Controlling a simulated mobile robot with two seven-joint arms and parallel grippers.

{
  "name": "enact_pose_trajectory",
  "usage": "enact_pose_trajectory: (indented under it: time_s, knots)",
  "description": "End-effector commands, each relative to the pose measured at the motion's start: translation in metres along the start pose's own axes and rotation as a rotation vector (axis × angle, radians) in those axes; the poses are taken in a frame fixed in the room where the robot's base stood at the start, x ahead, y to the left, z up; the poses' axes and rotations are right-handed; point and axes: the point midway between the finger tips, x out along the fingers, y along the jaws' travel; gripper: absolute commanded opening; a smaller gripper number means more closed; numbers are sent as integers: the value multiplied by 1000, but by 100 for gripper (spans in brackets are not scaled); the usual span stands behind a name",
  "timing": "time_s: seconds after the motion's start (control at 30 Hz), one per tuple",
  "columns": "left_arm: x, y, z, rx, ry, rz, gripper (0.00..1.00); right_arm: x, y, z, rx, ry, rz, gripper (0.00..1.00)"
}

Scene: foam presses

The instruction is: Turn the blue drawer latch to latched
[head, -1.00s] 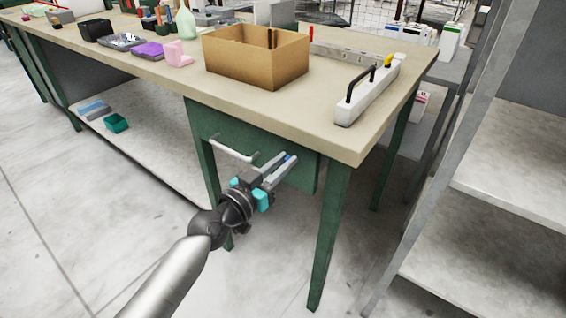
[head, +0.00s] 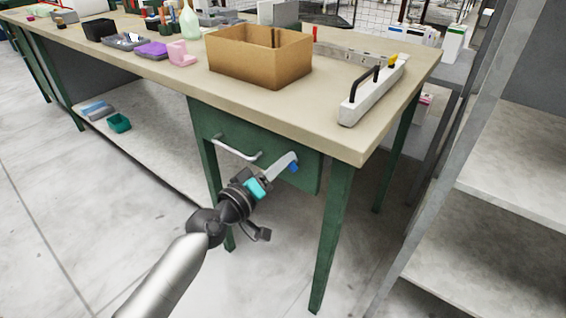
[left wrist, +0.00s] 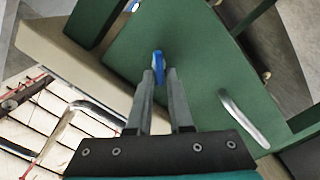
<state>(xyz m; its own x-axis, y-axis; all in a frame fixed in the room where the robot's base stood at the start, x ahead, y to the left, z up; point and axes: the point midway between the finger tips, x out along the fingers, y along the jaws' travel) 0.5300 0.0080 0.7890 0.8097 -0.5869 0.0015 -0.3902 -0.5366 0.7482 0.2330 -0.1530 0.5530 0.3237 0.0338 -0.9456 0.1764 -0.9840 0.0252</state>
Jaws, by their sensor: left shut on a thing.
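The blue drawer latch (head: 293,168) is a small blue tab on the front of the green drawer (head: 226,128), right of the drawer's pale bar handle (head: 236,149). My left gripper (head: 291,157) is at the latch, its fingers shut on it. In the left wrist view the latch (left wrist: 158,66) shows as a narrow blue piece between the fingertips (left wrist: 159,76), against the green drawer front (left wrist: 205,65). The fingers hide part of the latch. My right gripper is in neither view.
The drawer hangs under a beige-topped workbench (head: 140,75) with green legs. On top stand an open cardboard box (head: 255,62) and a white bar with a black handle (head: 365,100). A grey shelf unit (head: 500,200) stands at the right. The floor before the drawer is clear.

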Motion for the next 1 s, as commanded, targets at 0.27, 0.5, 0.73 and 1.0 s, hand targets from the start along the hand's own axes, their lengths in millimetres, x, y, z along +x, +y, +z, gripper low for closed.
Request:
enact_pose_trajectory:
  time_s: [0.27, 0.5, 0.73, 1.0]
  knots:
    - [-1, -5, 5, -267, -10, -5, 0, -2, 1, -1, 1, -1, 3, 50]
    - [0, -6, 7, -478, -11, -4, 0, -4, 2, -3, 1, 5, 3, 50]
    - [0, -8, 7, -626, -10, -5, 0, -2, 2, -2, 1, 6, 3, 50]
    - [0, -8, 9, -721, -12, -5, 0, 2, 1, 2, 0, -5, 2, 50]
